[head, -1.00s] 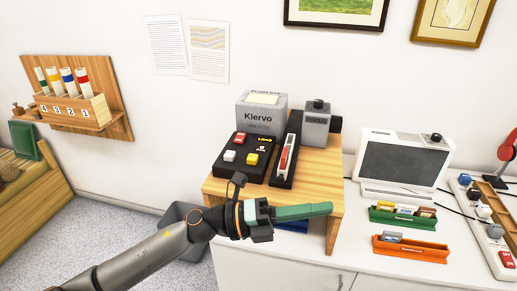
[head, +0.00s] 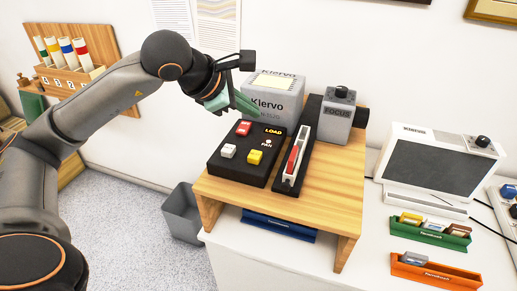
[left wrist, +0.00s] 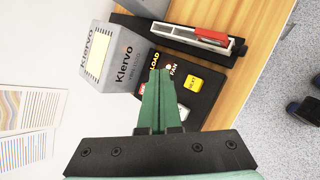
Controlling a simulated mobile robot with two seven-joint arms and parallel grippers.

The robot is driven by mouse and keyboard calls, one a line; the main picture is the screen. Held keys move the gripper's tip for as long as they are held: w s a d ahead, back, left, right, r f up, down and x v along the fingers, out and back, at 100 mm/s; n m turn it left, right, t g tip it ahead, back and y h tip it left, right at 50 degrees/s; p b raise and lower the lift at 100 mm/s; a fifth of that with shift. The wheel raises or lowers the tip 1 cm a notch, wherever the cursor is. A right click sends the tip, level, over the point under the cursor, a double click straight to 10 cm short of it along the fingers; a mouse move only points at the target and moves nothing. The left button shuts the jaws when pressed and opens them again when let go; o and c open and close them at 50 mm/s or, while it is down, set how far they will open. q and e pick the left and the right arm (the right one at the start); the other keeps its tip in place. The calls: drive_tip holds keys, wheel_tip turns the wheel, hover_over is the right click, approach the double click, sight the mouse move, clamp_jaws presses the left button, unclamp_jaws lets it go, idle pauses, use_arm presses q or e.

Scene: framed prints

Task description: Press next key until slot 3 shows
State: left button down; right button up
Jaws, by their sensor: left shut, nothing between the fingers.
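The black key panel (head: 232,168) lies on the wooden stand in front of the grey Klervo box (head: 275,100). It carries a red key (head: 243,128), a white key (head: 228,151) and a yellow key (head: 255,157), beside the words LOAD and FAN. The yellow key also shows in the left wrist view (left wrist: 194,82), with small lettering that seems to read NEXT. My left gripper (head: 252,110) is shut and empty, its green fingers above the back of the panel by the Klervo box. In the left wrist view its fingers partly hide the red and white keys. My right gripper is out of view.
A black tray with a red-and-white slide piece (head: 292,160) stands right of the panel, with a FOCUS knob unit (head: 339,115) behind. A dark-screened monitor (head: 434,165) stands to the right. Green (head: 430,235) and orange (head: 436,272) racks stand before it.

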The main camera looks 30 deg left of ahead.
use_arm(q)
drive_tip(key=shift+a, duration=0.1)
idle(0.3)
drive_tip(key=b, duration=0.6)
hover_over(250, 156)
wheel_tip(250, 156, down, 8)
drive_tip(key=shift+r, duration=0.25)
drive_tip(key=shift+f+b, duration=0.35)
drive_tip(key=shift+b, duration=0.05)
drive_tip(key=shift+f+b, duration=0.3)
drive_tip(key=shift+r, duration=0.1)
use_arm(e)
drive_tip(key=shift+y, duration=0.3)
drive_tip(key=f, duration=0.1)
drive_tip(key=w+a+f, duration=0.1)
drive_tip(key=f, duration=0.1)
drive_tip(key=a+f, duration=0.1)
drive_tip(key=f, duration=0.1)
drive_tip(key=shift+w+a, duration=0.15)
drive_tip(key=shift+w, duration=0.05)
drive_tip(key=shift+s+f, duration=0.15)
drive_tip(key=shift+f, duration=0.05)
